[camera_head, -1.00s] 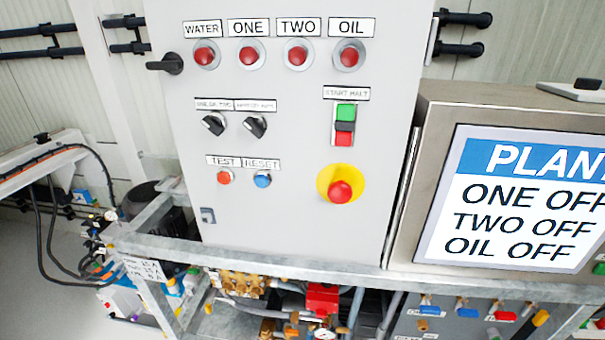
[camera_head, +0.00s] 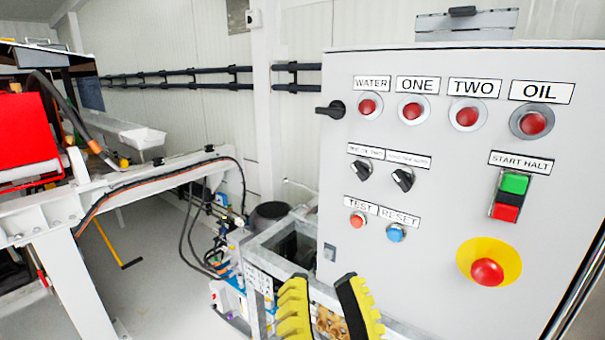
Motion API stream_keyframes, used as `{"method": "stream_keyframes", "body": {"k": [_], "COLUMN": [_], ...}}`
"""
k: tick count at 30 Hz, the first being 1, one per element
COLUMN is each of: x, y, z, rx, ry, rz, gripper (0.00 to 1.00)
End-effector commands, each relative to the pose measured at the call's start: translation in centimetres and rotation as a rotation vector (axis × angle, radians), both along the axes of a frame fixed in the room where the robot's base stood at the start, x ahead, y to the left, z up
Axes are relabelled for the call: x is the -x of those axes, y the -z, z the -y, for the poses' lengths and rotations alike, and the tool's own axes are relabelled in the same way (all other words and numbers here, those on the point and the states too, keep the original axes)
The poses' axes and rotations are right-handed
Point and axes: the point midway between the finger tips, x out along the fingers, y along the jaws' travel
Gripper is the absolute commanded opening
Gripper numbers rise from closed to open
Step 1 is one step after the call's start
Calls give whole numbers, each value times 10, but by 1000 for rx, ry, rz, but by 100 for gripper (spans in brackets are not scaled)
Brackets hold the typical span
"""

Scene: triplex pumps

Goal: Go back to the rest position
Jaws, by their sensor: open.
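My gripper (camera_head: 325,312) shows at the bottom centre of the head view. Its two yellow-and-black fingers stand apart with nothing between them. It is in front of the lower left corner of the grey control panel (camera_head: 440,270), below the orange TEST button (camera_head: 358,220) and the blue RESET button (camera_head: 396,233). I cannot tell whether it touches anything. The rest of my arm is out of view.
The panel carries several red lamps, two black selector switches, a green and red START HALT switch (camera_head: 510,195) and a red emergency button (camera_head: 487,271) on yellow. A metal frame, hoses and a white beam (camera_head: 130,180) stand left. Grey floor (camera_head: 165,290) shows between.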

Motion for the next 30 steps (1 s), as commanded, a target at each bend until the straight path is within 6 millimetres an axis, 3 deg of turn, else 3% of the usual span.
{"method": "stream_keyframes", "body": {"k": [1,3,4,5,6,14,27,30], "x": [18,36,34,32,32,31,31,31], "y": [-10,-4,4,0,-25,-110,-304,-339], "z": [12,35,41,40,40,40,40,40], "rx": [89,229,294,333,322,315,307,306], "ry": [103,271,321,330,324,320,317,315], "rz": [14,-27,-69,-75,-69,-69,-69,-71], "gripper": [42,42,42,42,42,42,42,42]}}
